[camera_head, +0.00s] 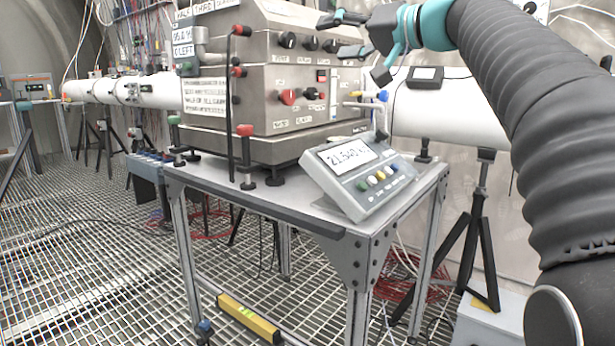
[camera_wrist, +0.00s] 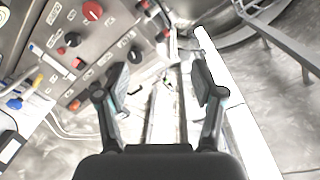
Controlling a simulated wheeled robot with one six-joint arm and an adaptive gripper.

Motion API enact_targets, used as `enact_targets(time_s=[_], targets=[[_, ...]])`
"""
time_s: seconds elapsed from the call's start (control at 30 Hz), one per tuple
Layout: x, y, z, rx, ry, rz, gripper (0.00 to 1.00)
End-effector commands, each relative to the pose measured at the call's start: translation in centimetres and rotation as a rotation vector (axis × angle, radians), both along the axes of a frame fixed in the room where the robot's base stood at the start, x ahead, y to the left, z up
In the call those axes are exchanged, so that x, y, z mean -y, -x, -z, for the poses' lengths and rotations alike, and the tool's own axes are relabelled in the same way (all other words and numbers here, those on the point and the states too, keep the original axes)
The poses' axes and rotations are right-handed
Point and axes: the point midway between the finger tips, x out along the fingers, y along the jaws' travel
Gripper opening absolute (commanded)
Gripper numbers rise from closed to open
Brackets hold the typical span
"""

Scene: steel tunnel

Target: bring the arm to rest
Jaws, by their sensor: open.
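My gripper (camera_head: 347,34) is at the upper middle of the head view, in front of the right part of the grey control box (camera_head: 262,85). Its two fingers are spread apart, and nothing shows between them. In the wrist view my gripper (camera_wrist: 162,88) is also open, with the box's panel of red and black knobs (camera_wrist: 92,48) to its left. My arm, in a dark ribbed sleeve, reaches in from the right side of the head view.
A metal table (camera_head: 347,247) carries the control box and a grey meter with a lit display (camera_head: 362,178). A white pipe (camera_head: 455,112) on tripods runs behind. A yellow spirit level (camera_head: 248,318) lies low near the table legs. Open grating floor (camera_head: 75,245) extends left.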

Motion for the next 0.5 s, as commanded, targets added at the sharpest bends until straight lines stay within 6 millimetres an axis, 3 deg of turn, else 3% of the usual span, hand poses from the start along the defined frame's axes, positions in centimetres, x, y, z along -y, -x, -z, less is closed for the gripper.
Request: enact_targets(time_s=[0.27,0.5], targets=[[-0.6,1.8,3.8,-0.099,0.070,0.049,0.68],[0.0,4.7,9.9,-0.230,0.178,0.128,0.68]])
